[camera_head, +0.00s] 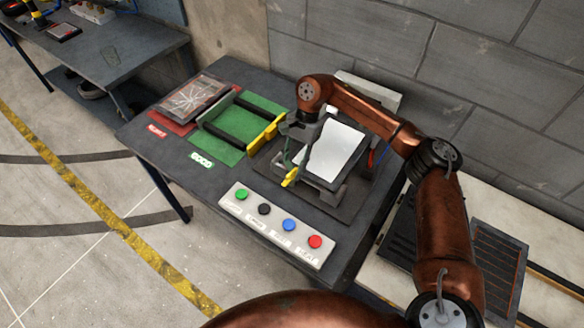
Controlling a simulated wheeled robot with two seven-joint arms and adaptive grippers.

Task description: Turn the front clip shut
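A fixture (322,180) on a dark base plate holds a white panel (335,150), which lies tilted. A small yellow clip (290,179) stands at the fixture's front left corner; it looks like the front clip. A second, larger yellow piece (266,133) is at the left, farther back. My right gripper (296,158) points down at the fixture's left side, just above and behind the front yellow clip. Its fingers are small and partly merge with the fixture, so I cannot tell whether they touch the clip. My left gripper is out of view.
A button panel (278,226) with green, black, blue and red buttons lies along the table's front. A green mat (222,152) marked GOOD and a red tray (172,127) with a cracked panel lie left. A block wall stands behind. A second bench (108,62) is far left.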

